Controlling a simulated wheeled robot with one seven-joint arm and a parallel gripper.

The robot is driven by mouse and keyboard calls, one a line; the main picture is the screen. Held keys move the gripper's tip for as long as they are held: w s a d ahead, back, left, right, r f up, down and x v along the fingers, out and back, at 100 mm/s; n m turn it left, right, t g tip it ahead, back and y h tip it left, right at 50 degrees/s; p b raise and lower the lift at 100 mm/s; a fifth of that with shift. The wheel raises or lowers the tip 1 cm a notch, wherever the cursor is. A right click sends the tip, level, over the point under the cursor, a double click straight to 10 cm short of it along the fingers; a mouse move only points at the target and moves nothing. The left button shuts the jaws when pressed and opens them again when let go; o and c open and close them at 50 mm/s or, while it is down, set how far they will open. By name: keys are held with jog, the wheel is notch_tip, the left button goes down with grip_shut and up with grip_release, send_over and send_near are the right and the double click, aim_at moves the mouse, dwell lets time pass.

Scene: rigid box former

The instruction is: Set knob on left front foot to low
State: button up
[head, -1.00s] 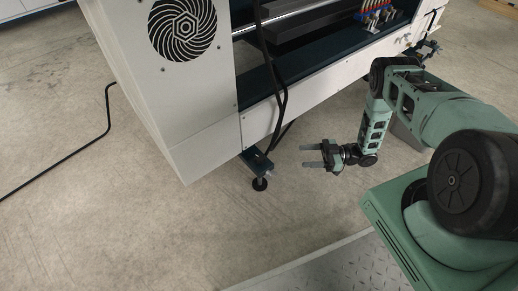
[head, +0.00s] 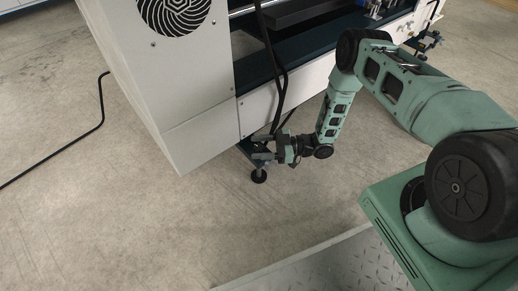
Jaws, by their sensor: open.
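The left front foot (head: 259,176) of the white machine is a dark round pad on a short stem, standing on the floor under the machine's front corner. Its dark bracket (head: 245,147) sticks out from under the machine's body. My gripper (head: 258,148) is open, its fingers pointing left at the bracket just above the foot. The fingers overlap the bracket in the picture, and I cannot tell whether they touch it. The knob is hidden behind my gripper or too small to make out, so its setting does not show.
The white machine (head: 180,130) with a round fan grille (head: 173,12) stands behind the foot. Black cables (head: 277,80) hang down its front close to my gripper. A black cable (head: 102,110) lies on the floor at left. The floor in front of the foot is clear.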

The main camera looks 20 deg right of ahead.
jog(key=shift+a, duration=0.2)
jog(key=c, duration=1)
jog(key=shift+o, duration=0.2)
jog(key=shift+r+m+t+h+p, duration=0.3)
jog(key=shift+m+t+h+p, duration=0.1)
jog(key=shift+m+t+p, duration=0.55)
jog(key=shift+f+m+t+h+p, duration=0.15)
jog(key=shift+m+t+h+p, duration=0.3)
jog(key=shift+t+h+p, duration=0.45)
jog(key=shift+f+t, duration=0.15)
jog(key=shift+t, duration=0.3)
jog(key=shift+y, duration=0.3)
jog(key=o, duration=1)
jog(key=shift+c, duration=0.2)
